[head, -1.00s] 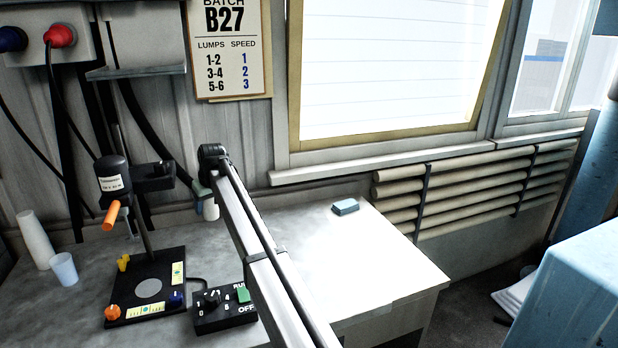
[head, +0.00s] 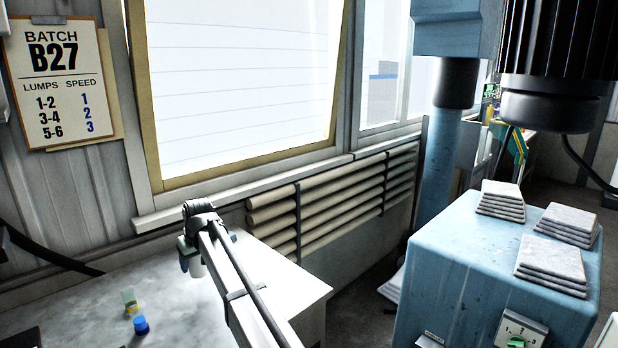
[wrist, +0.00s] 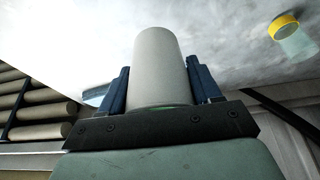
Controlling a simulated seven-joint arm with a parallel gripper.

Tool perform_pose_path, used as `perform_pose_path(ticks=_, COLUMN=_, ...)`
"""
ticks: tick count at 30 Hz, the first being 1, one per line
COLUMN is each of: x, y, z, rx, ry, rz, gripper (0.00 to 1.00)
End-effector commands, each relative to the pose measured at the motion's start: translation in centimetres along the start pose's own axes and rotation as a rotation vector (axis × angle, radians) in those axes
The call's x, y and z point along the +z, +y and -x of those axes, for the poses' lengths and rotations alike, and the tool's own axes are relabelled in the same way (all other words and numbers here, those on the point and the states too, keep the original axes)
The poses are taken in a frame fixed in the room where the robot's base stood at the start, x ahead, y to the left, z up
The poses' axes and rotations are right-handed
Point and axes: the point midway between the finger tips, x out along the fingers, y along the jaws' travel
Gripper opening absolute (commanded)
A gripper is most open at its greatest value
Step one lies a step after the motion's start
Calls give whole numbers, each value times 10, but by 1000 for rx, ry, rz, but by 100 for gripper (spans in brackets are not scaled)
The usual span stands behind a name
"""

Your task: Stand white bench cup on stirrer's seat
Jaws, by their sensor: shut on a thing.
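In the wrist view a plain white cylinder, seemingly the white bench cup (wrist: 160,68), stands between the two blue fingers of my gripper (wrist: 160,88). The fingers are shut on its sides. In the head view my gripper (head: 189,254) is at the far end of my arm, above the bench's right part, with a small pale part of the cup (head: 198,269) showing below it. The arm hides some of the bench there. The stirrer and its seat are outside both current views; the earlier head view shows a black stirrer at left with a round grey seat on its base.
The yellow-lidded one also seems to show in the wrist view (wrist: 285,25). A blue machine (head: 450,255) bearing stacked pale slabs (head: 553,265) stands at right.

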Motion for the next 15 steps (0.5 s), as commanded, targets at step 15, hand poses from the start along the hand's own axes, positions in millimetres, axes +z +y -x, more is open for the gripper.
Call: perform_pose_path(ticks=15, x=163, y=165, z=36, rx=110, ry=1, rz=-266, gripper=30)
